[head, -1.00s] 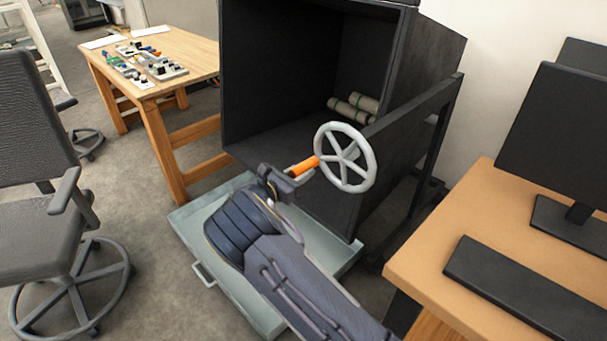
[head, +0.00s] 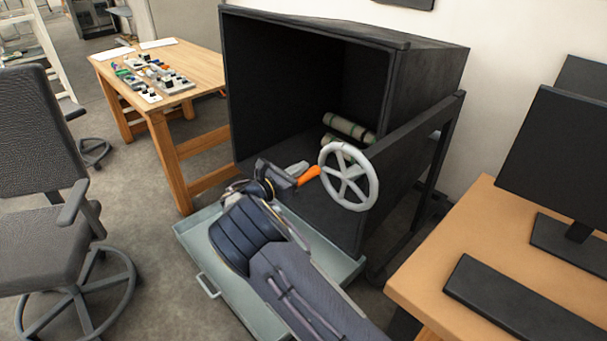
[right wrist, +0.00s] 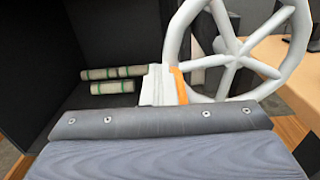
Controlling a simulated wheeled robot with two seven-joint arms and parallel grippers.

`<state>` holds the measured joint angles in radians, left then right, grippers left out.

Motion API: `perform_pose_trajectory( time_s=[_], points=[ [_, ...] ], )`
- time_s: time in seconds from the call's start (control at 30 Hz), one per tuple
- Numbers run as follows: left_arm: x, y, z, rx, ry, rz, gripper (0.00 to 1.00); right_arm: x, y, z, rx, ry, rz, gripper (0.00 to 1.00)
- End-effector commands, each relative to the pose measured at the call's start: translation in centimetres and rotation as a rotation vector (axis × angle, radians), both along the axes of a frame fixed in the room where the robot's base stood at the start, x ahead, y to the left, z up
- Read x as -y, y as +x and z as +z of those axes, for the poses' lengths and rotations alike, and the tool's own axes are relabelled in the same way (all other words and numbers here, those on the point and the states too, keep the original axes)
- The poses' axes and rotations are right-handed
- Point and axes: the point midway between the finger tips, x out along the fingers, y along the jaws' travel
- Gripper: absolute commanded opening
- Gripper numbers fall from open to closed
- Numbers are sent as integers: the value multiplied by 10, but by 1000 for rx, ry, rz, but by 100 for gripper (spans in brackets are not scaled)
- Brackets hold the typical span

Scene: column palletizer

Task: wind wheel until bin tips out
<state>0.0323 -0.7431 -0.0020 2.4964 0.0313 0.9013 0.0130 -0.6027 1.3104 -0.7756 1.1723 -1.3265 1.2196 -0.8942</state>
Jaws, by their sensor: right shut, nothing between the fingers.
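The white spoked wheel (head: 349,175) stands at the right front of the dark bin (head: 425,80). Its orange handle (head: 308,175) sticks out to the left. My right gripper (head: 298,168) is shut with nothing held, beside the handle. In the right wrist view its pale fingertips (right wrist: 158,85) lie just left of the handle (right wrist: 179,85); I cannot tell whether they touch. The bin's open front faces me, and green-banded rolls (head: 348,127) lie inside it, also showing in the right wrist view (right wrist: 112,88). My left gripper is not in view.
A grey-green tray (head: 210,258) lies on the floor below the bin, partly hidden by my right arm. A desk (head: 440,255) with a monitor and keyboard is at right. A wooden table (head: 205,62) and an office chair (head: 40,180) are at left.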

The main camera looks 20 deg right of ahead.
Motion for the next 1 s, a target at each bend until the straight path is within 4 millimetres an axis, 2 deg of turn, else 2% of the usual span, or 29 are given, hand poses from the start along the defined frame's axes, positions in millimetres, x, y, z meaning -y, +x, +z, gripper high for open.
perform_pose_trajectory(
  time_s=[0.03, 0.27, 0.57, 0.77, 1.0],
  points=[
    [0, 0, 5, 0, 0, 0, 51, -1, 0, 4, -5, 1, 0, 0],
    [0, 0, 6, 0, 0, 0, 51, 2, -2, 5, -7, -1, -8, 0],
    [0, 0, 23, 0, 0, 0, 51, 3, -3, 28, -9, -2, -12, 0],
    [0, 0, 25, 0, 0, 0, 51, 3, -3, 33, -10, -2, -13, 0],
    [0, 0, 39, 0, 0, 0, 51, 3, -2, 52, -9, -2, -13, 0]
  ],
)
